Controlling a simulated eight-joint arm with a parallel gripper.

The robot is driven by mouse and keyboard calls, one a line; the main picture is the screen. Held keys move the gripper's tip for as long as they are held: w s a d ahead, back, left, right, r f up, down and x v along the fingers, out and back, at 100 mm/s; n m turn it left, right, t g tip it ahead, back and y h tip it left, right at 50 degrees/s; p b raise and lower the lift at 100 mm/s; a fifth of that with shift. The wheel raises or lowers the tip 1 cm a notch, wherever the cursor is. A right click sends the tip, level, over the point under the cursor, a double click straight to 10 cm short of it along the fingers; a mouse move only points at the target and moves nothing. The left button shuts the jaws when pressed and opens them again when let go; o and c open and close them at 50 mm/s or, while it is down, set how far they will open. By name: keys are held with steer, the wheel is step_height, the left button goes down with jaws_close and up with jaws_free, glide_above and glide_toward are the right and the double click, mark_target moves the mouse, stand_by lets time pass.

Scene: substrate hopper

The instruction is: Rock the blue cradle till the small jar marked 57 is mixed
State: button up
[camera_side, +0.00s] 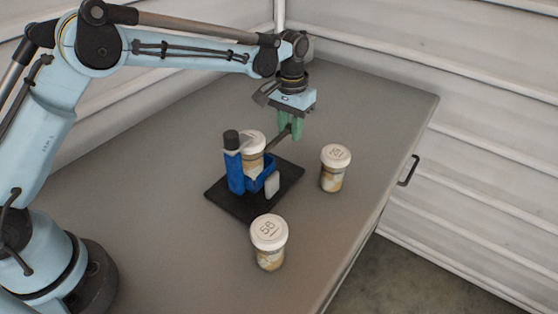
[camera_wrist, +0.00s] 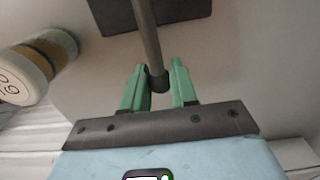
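The blue cradle (camera_side: 236,176) stands on a dark base plate (camera_side: 213,194) in the middle of the bench. A small white-lidded jar (camera_side: 253,160) with a tan label sits in it, partly hidden by the blue frame; I cannot read its lid mark. A grey rod handle (camera_side: 279,139) slopes up from the cradle to my gripper (camera_side: 291,126). In the wrist view the handle (camera_wrist: 146,35) runs down between the green fingers of my gripper (camera_wrist: 160,84). Its end fills the gap, and the fingers look shut on it.
The grey bench (camera_side: 390,105) is clear towards the back right. Its right edge has a drawer handle (camera_side: 408,171) below.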

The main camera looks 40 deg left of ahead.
mark_target(290, 152)
steer(key=shift+f, duration=2.4)
steer(key=shift+r, duration=2.45)
steer(key=shift+f, duration=0.1)
